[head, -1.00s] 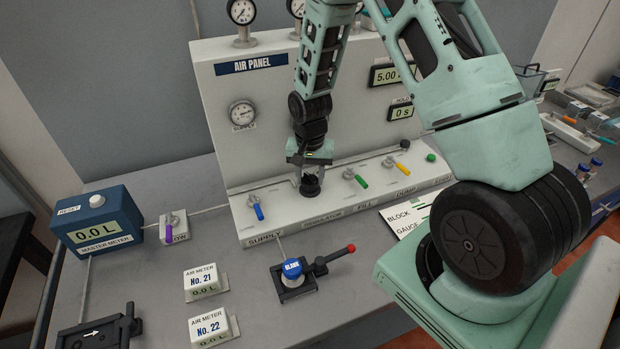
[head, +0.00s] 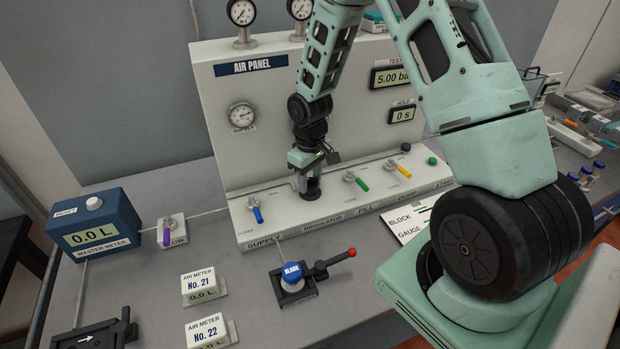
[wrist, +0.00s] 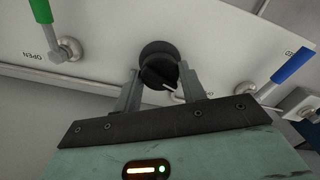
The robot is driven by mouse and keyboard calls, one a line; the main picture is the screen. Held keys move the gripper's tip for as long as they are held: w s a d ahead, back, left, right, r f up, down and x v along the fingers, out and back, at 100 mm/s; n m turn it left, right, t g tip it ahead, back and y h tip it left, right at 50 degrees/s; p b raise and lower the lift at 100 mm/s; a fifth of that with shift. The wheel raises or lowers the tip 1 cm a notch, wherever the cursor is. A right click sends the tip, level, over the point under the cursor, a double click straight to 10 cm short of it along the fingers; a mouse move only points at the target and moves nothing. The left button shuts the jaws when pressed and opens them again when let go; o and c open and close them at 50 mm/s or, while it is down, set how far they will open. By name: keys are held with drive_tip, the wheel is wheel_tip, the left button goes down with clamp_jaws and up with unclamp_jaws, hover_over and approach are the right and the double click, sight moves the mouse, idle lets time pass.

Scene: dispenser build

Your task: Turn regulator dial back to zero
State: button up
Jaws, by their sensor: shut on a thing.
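The regulator dial is a round black knob with a pale pointer line, and it shows between my fingers in the wrist view (wrist: 158,68). It sits on the sloped ledge of the air panel, above the REGULATOR label (head: 322,221). My gripper (wrist: 160,85) is shut on the dial, one finger on each side. In the head view my gripper (head: 309,185) points down at the ledge and mostly hides the dial. The dial's scale marks cannot be read in either view.
A blue-handled supply valve (head: 256,212) is left of my gripper. A green-handled fill valve (head: 357,181) and a yellow-handled dump valve (head: 398,166) are to its right. The test display (head: 391,76) reads 5.00. A black fixture with a red-tipped lever (head: 335,260) stands in front.

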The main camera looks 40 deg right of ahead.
sight(310, 179)
drive_tip(key=n+p, duration=0.1)
drive_tip(key=n, duration=0.5)
drive_tip(key=shift+r, duration=0.15)
drive_tip(key=n+p, duration=0.2)
drive_tip(key=n, duration=0.4)
drive_tip(key=shift+n, duration=0.3)
drive_tip(key=o, duration=1)
wheel_tip(310, 179, up, 17)
drive_tip(key=shift+r+b, duration=0.1)
drive_tip(key=shift+b, duration=0.75)
